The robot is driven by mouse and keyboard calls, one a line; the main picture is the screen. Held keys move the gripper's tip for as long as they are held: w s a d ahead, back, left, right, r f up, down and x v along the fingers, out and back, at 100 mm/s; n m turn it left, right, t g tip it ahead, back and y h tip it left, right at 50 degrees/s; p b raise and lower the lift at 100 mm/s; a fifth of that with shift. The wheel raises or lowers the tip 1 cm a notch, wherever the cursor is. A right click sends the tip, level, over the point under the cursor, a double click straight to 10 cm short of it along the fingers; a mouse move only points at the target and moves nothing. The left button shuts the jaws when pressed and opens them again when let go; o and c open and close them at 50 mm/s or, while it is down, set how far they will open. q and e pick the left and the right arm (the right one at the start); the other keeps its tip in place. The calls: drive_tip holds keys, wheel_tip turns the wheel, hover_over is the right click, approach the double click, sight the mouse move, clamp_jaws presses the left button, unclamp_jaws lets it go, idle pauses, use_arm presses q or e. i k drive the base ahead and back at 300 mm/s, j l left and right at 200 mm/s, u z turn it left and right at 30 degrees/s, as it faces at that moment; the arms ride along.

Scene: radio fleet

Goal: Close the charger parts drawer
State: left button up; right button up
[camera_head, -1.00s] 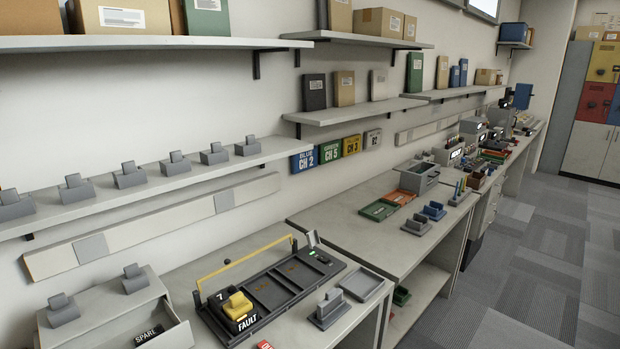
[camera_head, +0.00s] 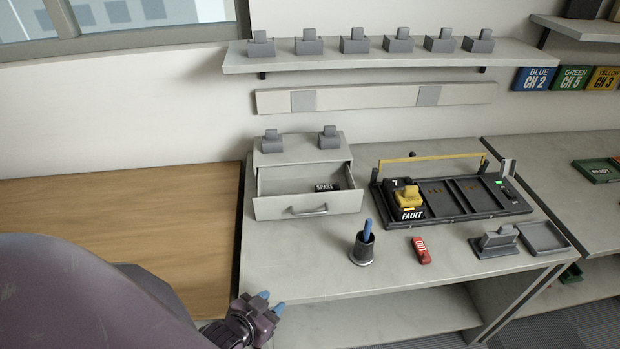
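The charger parts drawer (camera_head: 290,208) is a light grey drawer in a small cabinet (camera_head: 303,151) on the grey bench. It stands pulled out toward me, with a bar handle (camera_head: 306,211) on its front. A black SPARE label (camera_head: 327,187) shows inside it. My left gripper (camera_head: 266,303) is low in the picture, in front of the bench edge, well apart from the drawer. Its blue-tipped fingers look spread with nothing between them. My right gripper is not in view.
A dark cup with a blue item (camera_head: 363,247) stands right of the drawer front. Beyond it are a red OUT tag (camera_head: 421,250), a black charger tray (camera_head: 455,198) and a grey stand (camera_head: 494,241). A wooden surface (camera_head: 120,228) lies left.

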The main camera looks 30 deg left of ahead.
sight(285, 192)
drive_tip(key=u, duration=1.05)
